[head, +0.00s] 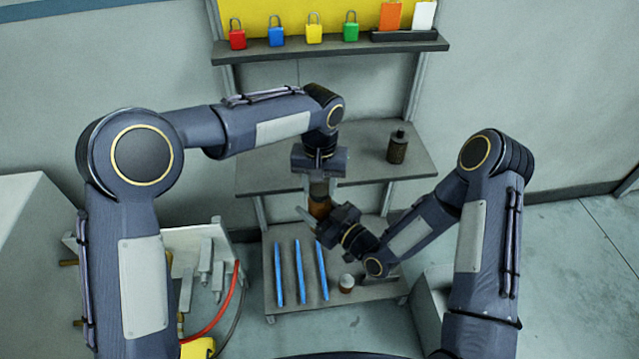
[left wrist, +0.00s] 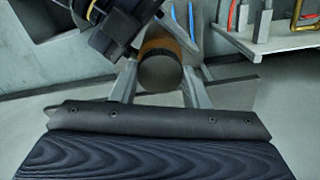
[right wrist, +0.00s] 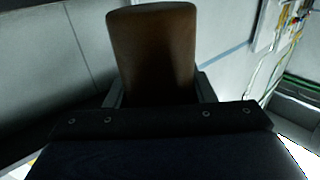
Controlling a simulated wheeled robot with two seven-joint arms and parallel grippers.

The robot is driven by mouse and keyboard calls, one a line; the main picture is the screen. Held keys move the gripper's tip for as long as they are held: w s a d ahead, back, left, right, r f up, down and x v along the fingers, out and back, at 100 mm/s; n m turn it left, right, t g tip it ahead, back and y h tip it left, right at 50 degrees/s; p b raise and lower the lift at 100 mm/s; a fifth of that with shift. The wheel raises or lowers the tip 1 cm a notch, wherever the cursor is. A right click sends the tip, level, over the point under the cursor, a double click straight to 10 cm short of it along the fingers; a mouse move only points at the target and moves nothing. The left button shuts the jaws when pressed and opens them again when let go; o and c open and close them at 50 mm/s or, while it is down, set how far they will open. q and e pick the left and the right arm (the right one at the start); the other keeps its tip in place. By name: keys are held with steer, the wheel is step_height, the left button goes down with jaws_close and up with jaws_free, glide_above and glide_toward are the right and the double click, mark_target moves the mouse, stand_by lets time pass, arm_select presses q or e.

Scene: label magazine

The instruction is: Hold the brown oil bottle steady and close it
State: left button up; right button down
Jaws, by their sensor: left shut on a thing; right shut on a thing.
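The brown bottle (head: 320,207) is held in front of the rack, between my two grippers. My left gripper (head: 319,187) reaches down from above and is shut on its upper end. In the left wrist view, the bottle's round dark end (left wrist: 160,74) sits between the fingers. My right gripper (head: 318,222) comes from the right and is shut on the bottle lower down. In the right wrist view the brown body (right wrist: 152,55) stands between the fingers.
Another dark bottle (head: 397,148) with a black top stands on the middle shelf (head: 270,172). Coloured padlocks (head: 314,30) line the top shelf.

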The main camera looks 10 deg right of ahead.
arm_select(q)
steer(key=m, duration=0.8)
steer(key=o, duration=1.1)
steer(key=shift+r, duration=2.25)
steer(key=shift+c, duration=0.5)
